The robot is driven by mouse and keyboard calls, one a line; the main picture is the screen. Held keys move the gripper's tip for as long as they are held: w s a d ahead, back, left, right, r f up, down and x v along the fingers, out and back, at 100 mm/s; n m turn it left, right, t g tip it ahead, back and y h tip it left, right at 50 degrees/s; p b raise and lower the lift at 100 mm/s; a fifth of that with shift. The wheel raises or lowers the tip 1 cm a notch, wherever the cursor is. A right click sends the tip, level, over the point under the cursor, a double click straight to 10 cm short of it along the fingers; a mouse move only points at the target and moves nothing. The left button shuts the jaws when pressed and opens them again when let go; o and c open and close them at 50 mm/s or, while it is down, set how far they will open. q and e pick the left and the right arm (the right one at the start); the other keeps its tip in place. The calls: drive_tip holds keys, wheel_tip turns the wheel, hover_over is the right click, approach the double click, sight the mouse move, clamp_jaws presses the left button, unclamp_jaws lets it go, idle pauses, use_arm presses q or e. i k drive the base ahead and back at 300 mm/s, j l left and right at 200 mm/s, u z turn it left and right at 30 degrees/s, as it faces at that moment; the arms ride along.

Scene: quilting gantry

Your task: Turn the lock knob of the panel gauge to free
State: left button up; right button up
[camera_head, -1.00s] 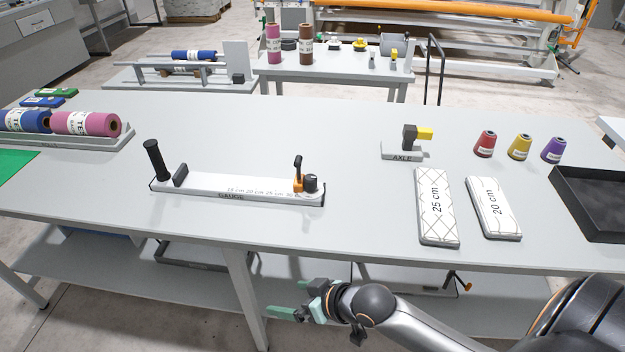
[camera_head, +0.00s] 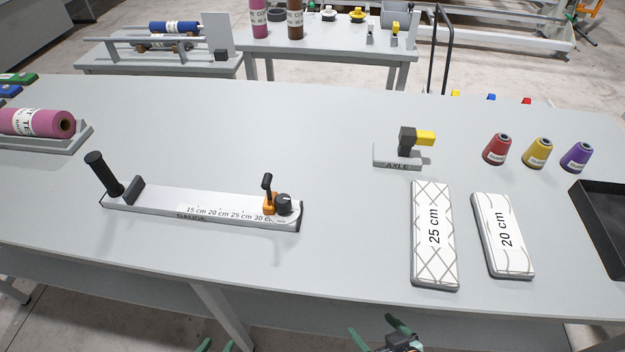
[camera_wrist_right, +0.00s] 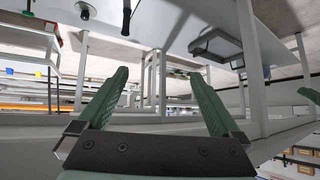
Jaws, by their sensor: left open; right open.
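The panel gauge (camera_head: 160,203) is a long white bar lying on the table left of centre, with a printed centimetre scale. A black handle (camera_head: 103,174) leans at its left end. Near its right end sit an orange slider (camera_head: 269,204) with an upright black lever (camera_head: 267,182) and a dark round knob (camera_head: 284,204). I cannot tell which way the knob is turned. My left gripper (camera_head: 216,346) shows only green fingertips at the bottom edge, open, below the gauge. My right gripper (camera_head: 380,332) is open and empty beyond the table's front edge; its fingers fill the right wrist view (camera_wrist_right: 160,95).
White pads marked 25 cm (camera_head: 433,250) and 20 cm (camera_head: 503,240) lie to the right. Behind them stand an axle block (camera_head: 398,160) and red (camera_head: 497,149), yellow and purple cones. A dark tray (camera_head: 605,220) is at the right edge. The table around the gauge is clear.

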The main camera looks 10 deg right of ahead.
sight(283, 201)
drive_tip(key=k+u, duration=0.15)
drive_tip(key=u, duration=0.25)
drive_tip(key=k+u, duration=0.2)
drive_tip(key=u, duration=0.15)
drive_tip(key=k+u, duration=0.15)
drive_tip(key=u, duration=0.25)
